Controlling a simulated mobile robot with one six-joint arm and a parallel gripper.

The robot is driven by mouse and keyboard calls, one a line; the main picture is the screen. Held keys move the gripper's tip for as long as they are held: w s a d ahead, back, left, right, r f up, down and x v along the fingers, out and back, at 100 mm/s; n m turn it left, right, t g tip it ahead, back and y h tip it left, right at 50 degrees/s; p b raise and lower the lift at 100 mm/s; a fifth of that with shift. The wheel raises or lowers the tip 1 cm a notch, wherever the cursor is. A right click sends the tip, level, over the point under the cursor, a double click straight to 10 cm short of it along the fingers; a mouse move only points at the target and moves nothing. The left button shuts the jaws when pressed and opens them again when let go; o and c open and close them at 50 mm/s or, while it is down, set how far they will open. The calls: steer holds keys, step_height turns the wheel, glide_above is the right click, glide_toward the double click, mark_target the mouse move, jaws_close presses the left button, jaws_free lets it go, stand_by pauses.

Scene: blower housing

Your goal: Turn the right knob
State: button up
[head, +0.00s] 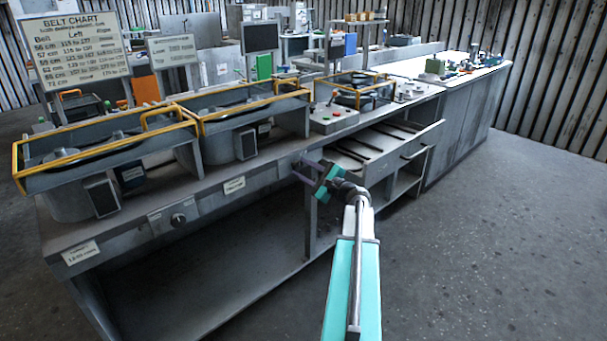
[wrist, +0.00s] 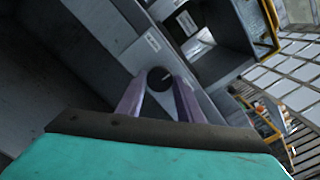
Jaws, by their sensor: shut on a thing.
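The right knob (wrist: 159,77) is dark and round with a pale pointer line, and sits on the grey front panel of the bench. In the wrist view it lies between the tips of my two purple fingers, and my gripper (wrist: 160,86) is shut on it. In the head view my gripper (head: 298,170) reaches the bench front, and its fingers hide most of the knob there. The left knob (head: 178,219) is dark and round on the same panel, farther left, with nothing touching it.
Two yellow-railed blower housings (head: 95,150) stand on the bench top. An open drawer (head: 377,163) juts out right of my gripper. A control box with buttons (head: 333,115) sits above it. The floor (head: 480,250) at the right is clear.

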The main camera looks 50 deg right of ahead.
stand_by(0.4)
steer(key=o, duration=1.1)
steer(key=shift+c, duration=0.2)
steer(key=s+a, duration=0.1)
steer(key=s, duration=1.3)
steer(key=shift+w, duration=0.1)
